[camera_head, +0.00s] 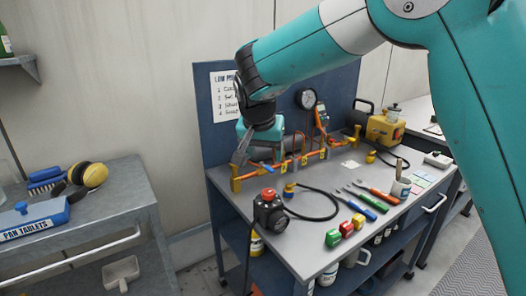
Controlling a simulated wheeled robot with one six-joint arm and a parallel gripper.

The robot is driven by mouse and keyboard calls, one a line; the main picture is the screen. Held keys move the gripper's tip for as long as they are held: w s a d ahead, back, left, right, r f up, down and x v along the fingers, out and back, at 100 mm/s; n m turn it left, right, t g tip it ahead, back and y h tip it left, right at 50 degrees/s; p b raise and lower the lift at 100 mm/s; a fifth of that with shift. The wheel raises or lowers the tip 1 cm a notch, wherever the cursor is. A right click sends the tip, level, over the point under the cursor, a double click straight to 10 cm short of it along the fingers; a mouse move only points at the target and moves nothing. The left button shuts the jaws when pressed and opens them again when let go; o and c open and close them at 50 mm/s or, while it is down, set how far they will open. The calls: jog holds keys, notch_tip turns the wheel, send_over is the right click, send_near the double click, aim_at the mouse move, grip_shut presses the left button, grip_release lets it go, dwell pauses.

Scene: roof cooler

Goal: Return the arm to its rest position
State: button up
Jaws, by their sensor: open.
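My teal and white arm reaches in from the upper right, bent down over the left back of the workbench (328,257). My gripper (240,160) points down next to the left end of a copper pipe assembly with yellow ends (236,183). Its fingers are small in this view and look empty. Whether they touch the pipe assembly or stand just in front of it, I cannot tell.
A black device with a red knob (270,212) stands at the bench's front left, with a black hose. A blue back panel (215,135) rises behind. A grey side table (110,205) is left.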

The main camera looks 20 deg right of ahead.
jog(key=s+r+n+g+y, duration=0.1)
jog(key=s+n, duration=0.5)
jog(key=s, duration=1)
jog(key=s+a+r+n+g+y, duration=0.1)
jog(key=s+n+y, duration=0.4)
jog(key=s, duration=1.2)
jog(key=shift+a+n+g+p, duration=0.2)
jog(key=shift+n+g+p, duration=0.1)
jog(key=shift+n+g, duration=0.55)
